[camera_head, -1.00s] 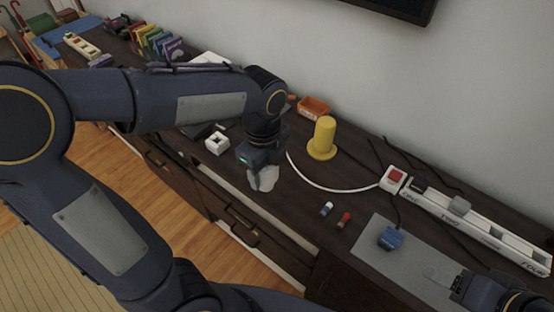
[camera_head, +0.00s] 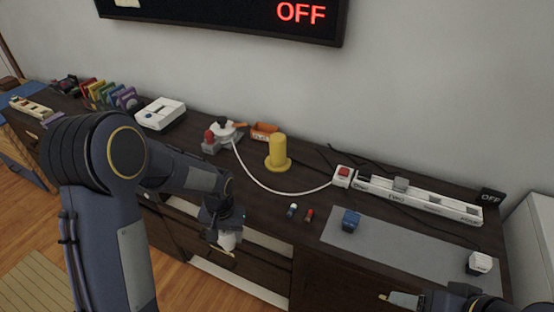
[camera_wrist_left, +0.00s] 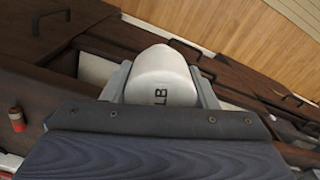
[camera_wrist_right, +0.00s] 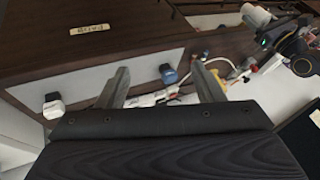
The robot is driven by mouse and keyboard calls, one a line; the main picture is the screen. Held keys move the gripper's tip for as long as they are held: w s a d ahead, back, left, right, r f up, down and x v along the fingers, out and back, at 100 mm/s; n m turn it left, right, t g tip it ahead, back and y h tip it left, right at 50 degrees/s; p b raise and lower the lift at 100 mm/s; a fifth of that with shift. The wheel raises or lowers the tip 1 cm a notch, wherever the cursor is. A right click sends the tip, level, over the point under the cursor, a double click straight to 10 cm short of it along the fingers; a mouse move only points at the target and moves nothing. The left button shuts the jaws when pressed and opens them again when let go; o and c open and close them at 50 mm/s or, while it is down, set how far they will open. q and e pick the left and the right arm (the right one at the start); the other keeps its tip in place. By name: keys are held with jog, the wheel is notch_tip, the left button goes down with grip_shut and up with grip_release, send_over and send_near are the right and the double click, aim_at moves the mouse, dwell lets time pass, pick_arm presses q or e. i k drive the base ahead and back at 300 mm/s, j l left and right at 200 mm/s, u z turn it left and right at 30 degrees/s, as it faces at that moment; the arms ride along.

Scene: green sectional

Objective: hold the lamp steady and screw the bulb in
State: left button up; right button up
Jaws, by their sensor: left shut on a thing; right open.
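My left gripper (camera_head: 226,232) is shut on a white rounded bulb (camera_head: 228,241). In the left wrist view the bulb (camera_wrist_left: 162,78) sits between both fingers and shows dark letters. It is held in front of the counter's front edge, apart from everything. A white fixture with a red part (camera_head: 222,131) stands on a grey base at the back of the counter; a white cord runs from it, and it looks like the lamp. My right gripper (camera_head: 396,300) is low at the right by the grey mat; its fingers (camera_wrist_right: 160,90) are apart and empty.
A yellow flanged cylinder (camera_head: 278,150) and an orange bin (camera_head: 264,130) stand near the lamp. The white cord reaches a red-switched box (camera_head: 343,175) beside a white strip (camera_head: 425,199). A grey mat (camera_head: 400,245) carries a blue block (camera_head: 350,220). Two small cylinders lie mid-counter.

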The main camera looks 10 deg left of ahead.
aim_at(278, 161)
jog(key=j+z, duration=0.3)
jog(key=j, duration=0.55)
jog(key=j+z, duration=0.3)
jog(key=j, duration=0.55)
jog(key=k, duration=0.05)
